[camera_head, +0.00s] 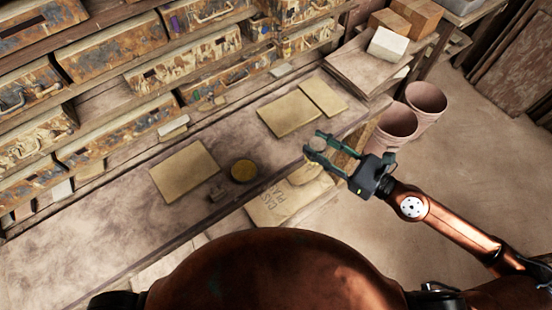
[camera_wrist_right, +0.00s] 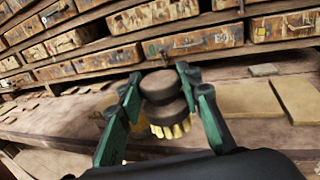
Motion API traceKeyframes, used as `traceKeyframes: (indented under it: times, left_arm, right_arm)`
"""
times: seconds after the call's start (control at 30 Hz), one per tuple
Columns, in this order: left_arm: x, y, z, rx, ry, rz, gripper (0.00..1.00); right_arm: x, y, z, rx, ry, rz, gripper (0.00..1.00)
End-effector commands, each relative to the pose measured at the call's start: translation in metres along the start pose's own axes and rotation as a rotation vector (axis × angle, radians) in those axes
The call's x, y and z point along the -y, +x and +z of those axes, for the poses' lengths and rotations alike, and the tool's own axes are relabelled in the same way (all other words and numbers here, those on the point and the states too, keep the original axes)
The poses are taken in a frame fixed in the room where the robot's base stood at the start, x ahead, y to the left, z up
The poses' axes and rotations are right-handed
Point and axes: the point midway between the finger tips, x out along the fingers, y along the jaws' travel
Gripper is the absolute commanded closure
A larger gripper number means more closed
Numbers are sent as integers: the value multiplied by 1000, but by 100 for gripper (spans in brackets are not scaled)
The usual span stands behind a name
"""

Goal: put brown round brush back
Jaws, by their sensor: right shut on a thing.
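The brown round brush (camera_wrist_right: 162,88) shows in the right wrist view with its dark brown round body up and pale yellow bristles below. My right gripper (camera_wrist_right: 160,105) is shut on it, with a green finger on each side. In the head view, my right gripper (camera_head: 319,148) holds the brush (camera_head: 319,144) above the front edge of the workbench (camera_head: 130,212), to the right of the middle. My left gripper is not in view.
Worn drawers (camera_head: 115,45) line the back. A stack of slabs (camera_head: 362,64) stands at the right end. Pinkish buckets (camera_head: 397,121) stand on the floor at right.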

Motion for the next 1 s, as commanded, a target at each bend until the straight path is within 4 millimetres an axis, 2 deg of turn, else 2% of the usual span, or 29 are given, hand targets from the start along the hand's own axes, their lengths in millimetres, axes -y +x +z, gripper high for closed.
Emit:
traceKeyframes:
  times: [0.33,0.43,0.77,0.83,0.9,1.0]
  left_arm:
    - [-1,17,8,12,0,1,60]
    - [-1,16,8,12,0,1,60]
    - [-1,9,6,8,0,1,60]
    - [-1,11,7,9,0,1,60]
    - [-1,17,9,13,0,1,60]
    - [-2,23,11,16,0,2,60]
  right_arm:
    - [-15,-3,-23,3,3,116,96]
    - [-16,5,-26,3,-1,127,96]
    - [-10,78,-55,6,-2,129,96]
    - [-8,94,-66,4,0,129,96]
    - [-8,104,-84,3,5,128,96]
    - [-6,117,-99,3,3,129,96]
